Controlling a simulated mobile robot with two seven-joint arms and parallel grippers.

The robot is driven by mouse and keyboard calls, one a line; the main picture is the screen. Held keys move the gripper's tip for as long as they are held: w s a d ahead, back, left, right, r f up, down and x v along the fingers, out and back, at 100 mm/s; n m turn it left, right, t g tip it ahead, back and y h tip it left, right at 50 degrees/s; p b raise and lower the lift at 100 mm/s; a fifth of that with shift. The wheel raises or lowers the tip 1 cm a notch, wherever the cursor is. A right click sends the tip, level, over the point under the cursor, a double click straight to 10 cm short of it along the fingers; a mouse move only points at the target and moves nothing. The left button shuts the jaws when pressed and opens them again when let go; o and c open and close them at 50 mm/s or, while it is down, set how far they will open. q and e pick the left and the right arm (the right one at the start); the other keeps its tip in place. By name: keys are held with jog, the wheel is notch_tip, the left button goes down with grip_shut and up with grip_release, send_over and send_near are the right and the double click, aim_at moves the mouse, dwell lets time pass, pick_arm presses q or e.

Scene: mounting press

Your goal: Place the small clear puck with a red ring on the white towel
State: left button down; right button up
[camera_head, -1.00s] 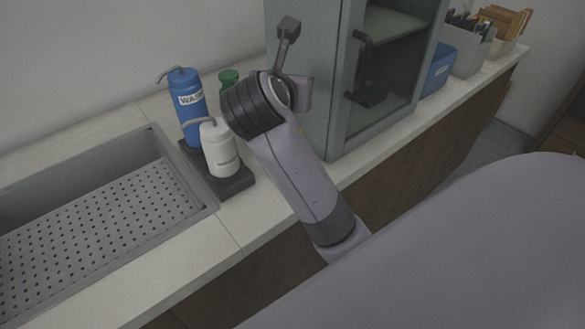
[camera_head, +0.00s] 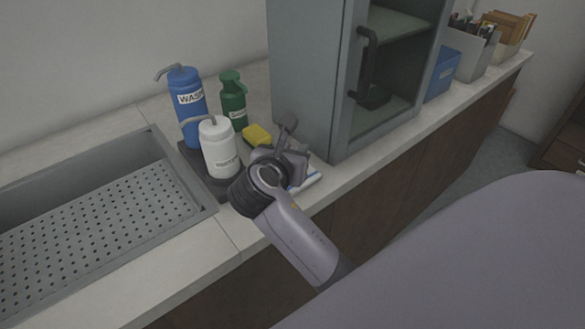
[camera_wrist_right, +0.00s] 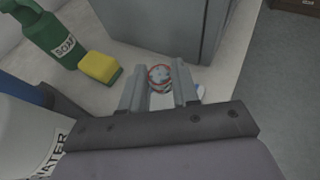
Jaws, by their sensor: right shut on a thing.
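The small clear puck with a red ring (camera_wrist_right: 160,74) shows between the two fingers of my right gripper (camera_wrist_right: 160,84) in the wrist view. The gripper is shut on it. In the head view my right gripper (camera_head: 296,160) is low over the counter, at the white towel (camera_head: 312,180), and hides the puck. The towel has a blue stripe and is mostly covered by the gripper; a white edge of it (camera_wrist_right: 200,92) shows in the wrist view. I cannot tell whether the puck touches the towel. My left gripper is not in view.
A yellow sponge (camera_head: 257,135), a green bottle (camera_head: 233,100), a white bottle (camera_head: 219,150) and a blue bottle (camera_head: 187,105) stand left of the gripper. A grey glass-fronted cabinet (camera_head: 310,70) stands close behind it. A sink (camera_head: 95,225) is at left.

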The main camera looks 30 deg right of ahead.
notch_tip(320, 180, down, 4)
jog(key=shift+r+b, duration=0.2)
jog(key=shift+b, duration=0.15)
jog(key=shift+f, duration=0.3)
jog(key=o, duration=1)
jog(key=shift+f, duration=0.15)
jog(key=shift+o, duration=0.2)
